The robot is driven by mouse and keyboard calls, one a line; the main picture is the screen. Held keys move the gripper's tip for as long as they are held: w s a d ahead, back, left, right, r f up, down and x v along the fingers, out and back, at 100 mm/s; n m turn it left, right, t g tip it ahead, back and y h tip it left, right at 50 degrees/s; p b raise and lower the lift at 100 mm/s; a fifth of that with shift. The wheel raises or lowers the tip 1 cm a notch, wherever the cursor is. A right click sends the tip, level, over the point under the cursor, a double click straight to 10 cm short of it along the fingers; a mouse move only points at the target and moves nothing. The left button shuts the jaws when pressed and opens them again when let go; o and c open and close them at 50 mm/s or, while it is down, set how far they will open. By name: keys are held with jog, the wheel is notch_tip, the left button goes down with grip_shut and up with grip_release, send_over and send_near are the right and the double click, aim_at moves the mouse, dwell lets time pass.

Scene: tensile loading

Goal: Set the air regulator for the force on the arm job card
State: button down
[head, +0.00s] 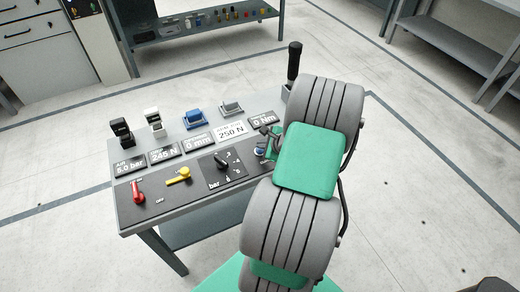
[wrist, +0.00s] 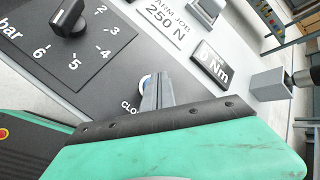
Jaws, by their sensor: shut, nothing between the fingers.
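The arm job card (head: 231,131) reads 250 N; it also shows in the wrist view (wrist: 165,30). The air regulator is a black knob (head: 222,160) on a dial marked in bar; part of it shows in the wrist view (wrist: 66,18). The air display (head: 129,166) reads in bar, its first digit hard to make out. The force display (head: 163,154) reads 245 N. My gripper (head: 268,134) is shut and empty, right of the regulator and apart from it. In the wrist view its fingers (wrist: 157,92) partly cover a round blue-and-white control (wrist: 144,83) labelled "CLO...".
A red lever (head: 138,192) at "OFF" and a yellow lever (head: 178,176) stand left of the regulator. Displays for 0 mm (head: 197,142) and 0 Nm (head: 264,118) flank the card. Black, white, blue and grey fixtures line the back edge. A black handle (head: 294,62) rises at right.

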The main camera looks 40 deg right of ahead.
aim_at(262, 151)
jog(key=shift+f+b, duration=0.35)
jog(key=shift+f, duration=0.2)
dwell(2.7)
jog(key=shift+r, duration=0.1)
dwell(1.1)
jog(key=shift+r+p, duration=0.85)
notch_tip(262, 151, up, 5)
jog(key=p, duration=0.4)
jog(key=shift+r, duration=0.1)
